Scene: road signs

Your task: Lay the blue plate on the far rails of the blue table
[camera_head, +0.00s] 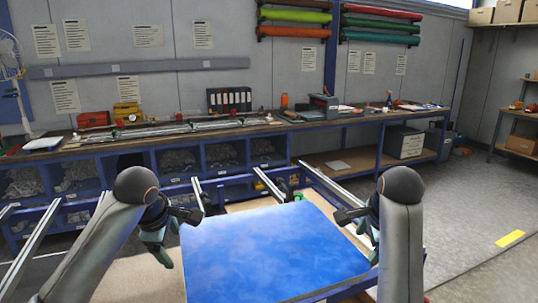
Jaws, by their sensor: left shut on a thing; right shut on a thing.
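The blue plate (270,255) is a large flat square sheet in the lower middle of the head view. My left gripper (178,240) is shut on its left edge, and my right gripper (371,232) is shut on its right edge. The fingertips are partly hidden by the wrists. The blue table's metal rails (268,185) show beyond the plate's far edge, running away from me. More rails (30,243) show at the left. Whether the plate touches the rails under it cannot be seen.
A long workbench (150,135) with bins below runs along the back wall, behind the rails. Its top holds red and yellow boxes, folders and tools. The grey floor (470,215) to the right is open, with a yellow mark (510,239).

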